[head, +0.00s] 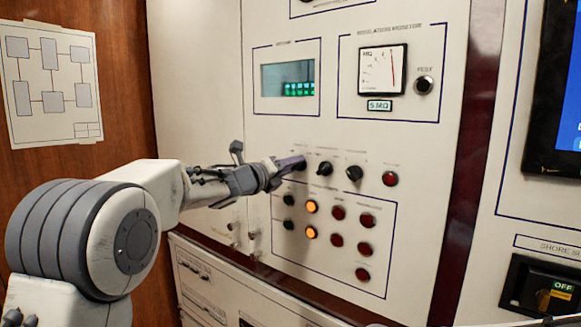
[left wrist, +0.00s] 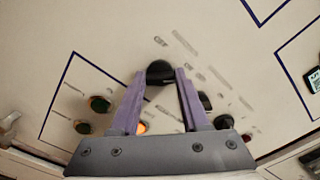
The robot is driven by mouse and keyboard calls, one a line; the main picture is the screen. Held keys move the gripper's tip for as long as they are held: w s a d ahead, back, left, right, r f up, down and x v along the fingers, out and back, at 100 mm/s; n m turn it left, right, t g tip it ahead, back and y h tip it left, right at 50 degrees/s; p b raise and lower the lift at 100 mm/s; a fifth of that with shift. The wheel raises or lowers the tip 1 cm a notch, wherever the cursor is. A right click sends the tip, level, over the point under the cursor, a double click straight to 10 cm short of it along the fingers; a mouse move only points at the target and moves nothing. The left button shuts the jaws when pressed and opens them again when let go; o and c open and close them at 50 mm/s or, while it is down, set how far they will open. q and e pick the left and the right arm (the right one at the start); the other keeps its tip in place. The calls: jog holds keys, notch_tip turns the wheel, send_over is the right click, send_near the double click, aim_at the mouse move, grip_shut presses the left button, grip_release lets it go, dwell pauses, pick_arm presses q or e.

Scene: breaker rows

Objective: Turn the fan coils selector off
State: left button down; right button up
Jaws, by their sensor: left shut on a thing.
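In the head view, my left gripper (head: 295,163) reaches from the left to the leftmost of several black selector knobs in a row on the cream panel. In the left wrist view, my left gripper (left wrist: 162,88) has its two purple fingers around that black knob (left wrist: 160,72), shut on it. The fingers mostly hide this knob in the head view. Two more black knobs, a middle one (head: 325,168) and a right one (head: 354,173), stand beside it. The labels are too small or blurred to read, so I cannot tell the knob's setting. My right gripper is out of view.
Below the row are two lit orange lamps (head: 311,206) and several dark red lamps (head: 367,219). A red lamp (head: 390,178) ends the row. Above are a green-lit display (head: 288,79) and a dial gauge (head: 383,70). A dark red post (head: 470,160) stands to the right.

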pick_arm(q)
jog(key=shift+a+f+n+p, duration=0.15)
jog(key=shift+n+p, duration=1.9)
jog(key=shift+n, duration=2.4)
jog(key=shift+d+f+n+p, duration=0.1)
jog(key=shift+n+p, duration=1.9)
jog(key=shift+n, duration=2.45)
jog(key=shift+c, duration=1.9)
grip_release()
jog(key=shift+f, duration=0.1)
